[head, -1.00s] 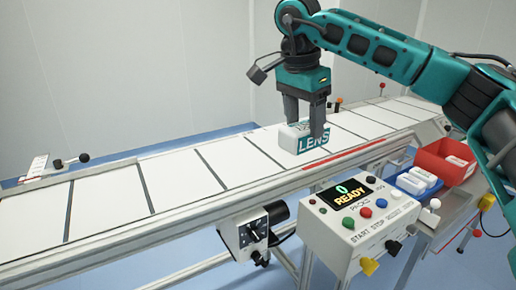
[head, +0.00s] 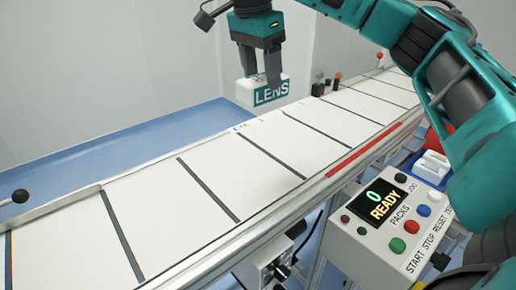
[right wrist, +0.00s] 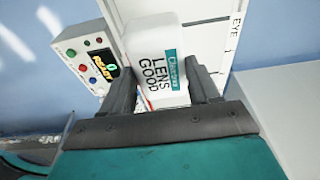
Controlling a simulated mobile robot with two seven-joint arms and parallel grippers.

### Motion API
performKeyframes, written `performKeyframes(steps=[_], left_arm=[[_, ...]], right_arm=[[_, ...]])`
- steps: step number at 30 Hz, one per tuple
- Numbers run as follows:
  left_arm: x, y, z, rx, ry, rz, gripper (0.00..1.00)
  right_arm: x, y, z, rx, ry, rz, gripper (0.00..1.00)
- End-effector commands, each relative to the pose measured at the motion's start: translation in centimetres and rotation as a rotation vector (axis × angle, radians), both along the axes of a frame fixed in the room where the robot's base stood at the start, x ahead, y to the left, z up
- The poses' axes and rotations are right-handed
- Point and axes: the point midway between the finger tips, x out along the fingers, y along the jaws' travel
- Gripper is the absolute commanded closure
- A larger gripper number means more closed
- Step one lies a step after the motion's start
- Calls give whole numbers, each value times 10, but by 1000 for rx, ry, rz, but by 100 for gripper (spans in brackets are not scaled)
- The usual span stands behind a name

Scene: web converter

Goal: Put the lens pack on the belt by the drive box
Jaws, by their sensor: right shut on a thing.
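The lens pack (head: 268,97) is a white box with a teal label reading LENS. My right gripper (head: 260,76) is shut on it, fingers pointing down, and it appears raised near the belt's far edge. In the right wrist view the pack (right wrist: 155,50) sits between the two fingers (right wrist: 165,95), with the white belt behind it. The belt (head: 150,207) is white with dark cross bars, and its nearest stretch is empty. A white box with a dial, likely the drive box (head: 265,272), hangs under the belt's near side, partly cut off. My left gripper is not in view.
A control box (head: 385,215) with a READY display and coloured buttons stands at the near right; it also shows in the right wrist view (right wrist: 88,52). A red strip (head: 365,153) lies along the belt's near rail. A black-knobbed lever (head: 20,196) stands at far left.

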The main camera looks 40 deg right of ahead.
Motion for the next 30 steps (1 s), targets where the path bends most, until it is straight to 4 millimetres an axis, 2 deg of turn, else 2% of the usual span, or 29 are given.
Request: performKeyframes(steps=[1,5,12,15,21,27,30], left_arm=[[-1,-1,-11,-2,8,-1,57],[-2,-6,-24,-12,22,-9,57],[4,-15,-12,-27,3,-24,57],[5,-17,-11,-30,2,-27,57],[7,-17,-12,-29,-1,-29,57],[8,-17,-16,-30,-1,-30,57],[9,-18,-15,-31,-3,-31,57]], right_arm=[[-1,0,-18,0,5,1,91],[-1,0,-55,0,7,0,91],[-1,-1,-109,-2,5,-1,91],[-1,-1,-124,-1,3,-2,91],[-1,-1,-140,-2,3,-2,91],[-1,-1,-175,-1,4,-2,91],[-1,-1,-187,-1,3,-2,91]])
